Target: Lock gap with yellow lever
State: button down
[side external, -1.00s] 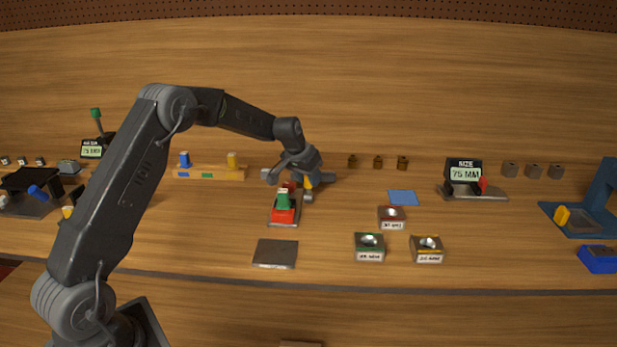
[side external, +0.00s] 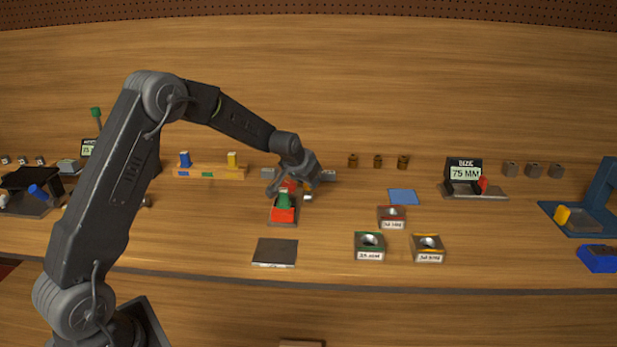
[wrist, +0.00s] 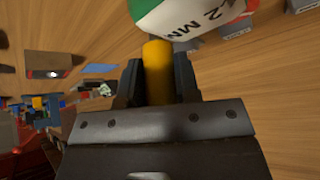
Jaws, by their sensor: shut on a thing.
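The yellow lever (wrist: 157,72) stands between my two dark fingers in the wrist view. My gripper (wrist: 157,85) is shut on it. In the side view my gripper (side external: 290,188) is low over the back of a small fixture with a red block (side external: 284,215) and a green piece (side external: 284,199) on top. Only a small bit of yellow shows by the fingers there, and my gripper hides much of the fixture's back. Just beyond the lever in the wrist view is a white round face with green and red parts and partly cut-off lettering (wrist: 185,18).
A dark flat plate (side external: 275,252) lies in front of the fixture. Red (side external: 391,217), green (side external: 369,246) and yellow-edged (side external: 428,248) labelled blocks stand to the right, near a blue mat (side external: 403,197). A "75 MM" display (side external: 463,171) is further right. A wooden rail (side external: 210,172) is behind left.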

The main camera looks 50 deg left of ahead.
jog(key=shift+s+d+f+t+y, duration=0.1)
jog(key=shift+s+d+t+y, duration=0.2)
jog(key=shift+t+y, duration=0.25)
jog(key=shift+s, duration=0.1)
jog(key=c, duration=0.8)
grip_release()
jog(key=shift+c, duration=0.2)
jog(key=v, duration=1.3)
jog(key=shift+s+r, duration=0.25)
jog(key=shift+s, duration=0.05)
jog(key=shift+d, duration=0.1)
